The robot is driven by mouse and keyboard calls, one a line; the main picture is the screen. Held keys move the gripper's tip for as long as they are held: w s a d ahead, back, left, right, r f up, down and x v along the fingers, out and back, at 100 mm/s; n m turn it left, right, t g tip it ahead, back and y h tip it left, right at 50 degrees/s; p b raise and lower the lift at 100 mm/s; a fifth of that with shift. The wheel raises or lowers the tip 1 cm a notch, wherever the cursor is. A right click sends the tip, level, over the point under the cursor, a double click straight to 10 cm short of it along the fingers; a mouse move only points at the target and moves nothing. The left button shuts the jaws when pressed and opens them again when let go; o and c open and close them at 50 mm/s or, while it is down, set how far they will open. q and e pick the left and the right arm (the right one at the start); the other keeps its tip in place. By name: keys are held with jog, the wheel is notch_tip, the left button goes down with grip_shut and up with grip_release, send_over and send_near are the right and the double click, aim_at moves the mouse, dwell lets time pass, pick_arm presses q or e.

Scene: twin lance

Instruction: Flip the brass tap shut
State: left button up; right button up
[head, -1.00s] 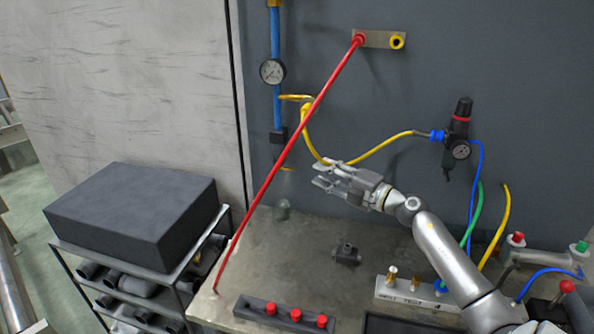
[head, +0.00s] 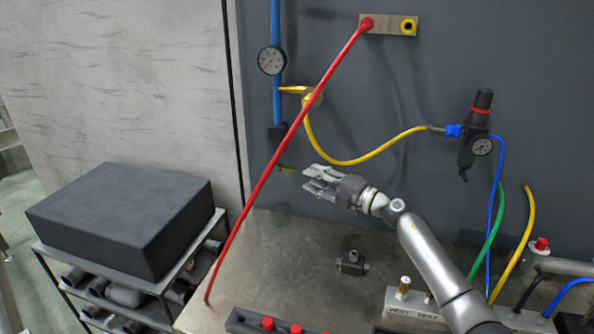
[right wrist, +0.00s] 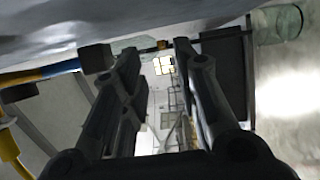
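The brass tap (head: 286,168) is a small brass piece just below the black block (head: 277,134) at the foot of the blue pipe on the wall. My right gripper (head: 308,182) is open and empty, just right of and slightly below the tap in the head view, with its fingers pointing left. In the right wrist view a small brass piece (right wrist: 162,44) shows ahead, between the fingertips and toward the upper edge, apart from them. The tap's exact lever angle is too small to tell. My left gripper is not in view.
A red rod (head: 283,153) slants from the wall plate to the bench, close left of my right gripper. A yellow hose (head: 365,158) sags above it. A clear jar (head: 282,214) stands below the tap. A dark fitting (head: 352,262) lies on the bench.

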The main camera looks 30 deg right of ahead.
aim_at(294, 170)
jog(key=x, duration=0.6)
jog(key=shift+w+p, duration=0.35)
jog(key=shift+p, duration=0.05)
jog(key=shift+c, duration=0.4)
jog(key=shift+f, duration=0.1)
grip_shut()
